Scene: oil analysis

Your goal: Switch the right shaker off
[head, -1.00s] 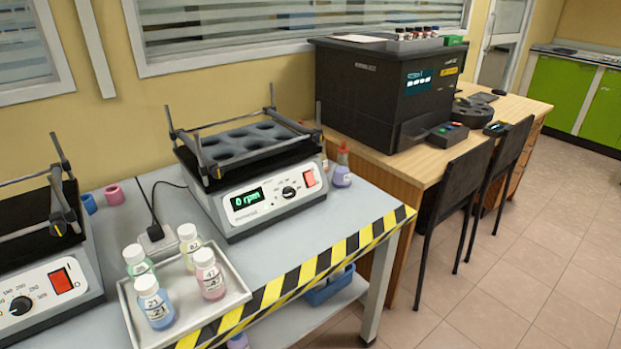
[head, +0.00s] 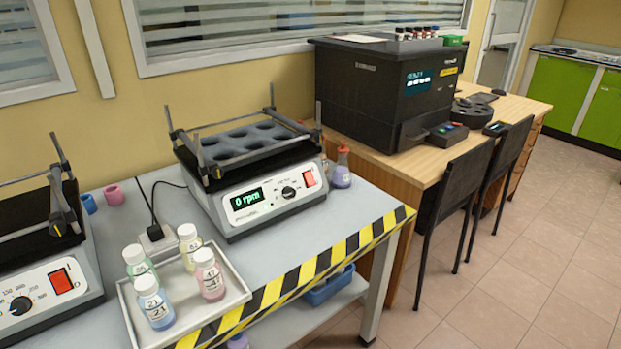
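The right shaker (head: 265,218) stands on the grey bench in the middle of the head view. Its display (head: 247,199) is lit green and reads 0 rpm. A dark dial (head: 289,192) sits right of the display, and a red rocker switch (head: 309,179) is at the right end of the front panel. Its top platform (head: 245,141) has several empty round wells under a bar frame. A second shaker (head: 75,305) is cut off at the left edge, with its own red switch (head: 61,281). Neither of my grippers is in view.
A tray (head: 236,297) with several capped bottles sits in front of the right shaker. A small flask (head: 341,172) stands just right of it. Black-yellow tape (head: 310,270) marks the bench's front edge. Chairs (head: 463,185) stand by the wooden desk.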

